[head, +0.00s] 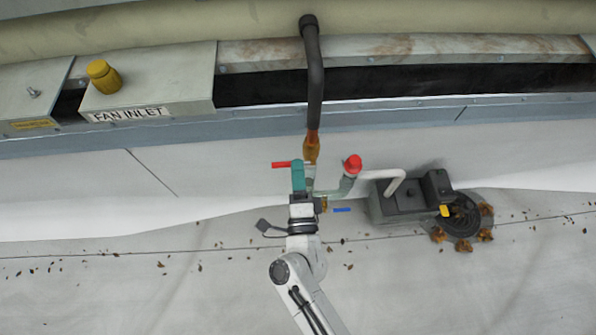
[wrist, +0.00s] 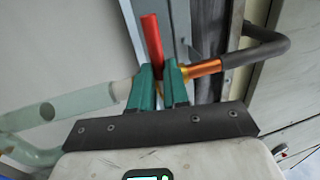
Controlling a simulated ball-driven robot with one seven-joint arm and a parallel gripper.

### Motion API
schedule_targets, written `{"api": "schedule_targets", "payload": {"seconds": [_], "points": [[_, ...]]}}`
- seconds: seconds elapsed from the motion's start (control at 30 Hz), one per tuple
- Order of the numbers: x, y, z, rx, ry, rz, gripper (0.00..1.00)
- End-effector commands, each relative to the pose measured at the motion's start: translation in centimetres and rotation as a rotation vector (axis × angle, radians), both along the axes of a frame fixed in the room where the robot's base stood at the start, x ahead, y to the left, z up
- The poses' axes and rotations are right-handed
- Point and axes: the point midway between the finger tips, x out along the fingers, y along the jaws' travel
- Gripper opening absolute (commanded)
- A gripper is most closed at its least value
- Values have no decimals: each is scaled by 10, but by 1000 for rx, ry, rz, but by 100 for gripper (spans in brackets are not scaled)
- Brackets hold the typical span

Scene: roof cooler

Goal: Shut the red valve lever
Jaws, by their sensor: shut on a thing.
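The red valve lever (head: 281,164) points left from my gripper (head: 298,172) in the head view. In the wrist view the red lever (wrist: 152,38) rises from between the teal fingertips of my gripper (wrist: 161,78). My gripper is shut on the red lever near its lower end. An orange-brass fitting (wrist: 205,67) lies just right of the fingers and joins a dark hose (wrist: 262,45). In the head view this orange fitting (head: 312,147) hangs below the dark hose (head: 314,85). The valve body is mostly hidden behind the fingers.
A pale green pipe (wrist: 85,105) runs left of the fingers. A red knob (head: 353,163) stands close right of my gripper. A dark pump box (head: 402,200) with a white pipe sits farther right. A FAN INLET box (head: 150,85) is at upper left.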

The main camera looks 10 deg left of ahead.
Motion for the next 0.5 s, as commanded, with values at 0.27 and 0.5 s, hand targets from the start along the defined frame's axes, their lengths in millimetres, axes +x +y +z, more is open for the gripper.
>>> {"api": "schedule_targets", "payload": {"seconds": [0.27,0.5], "points": [[0,-1,-1,12,5,-3,0],[0,-1,-1,12,5,-3,20]]}}
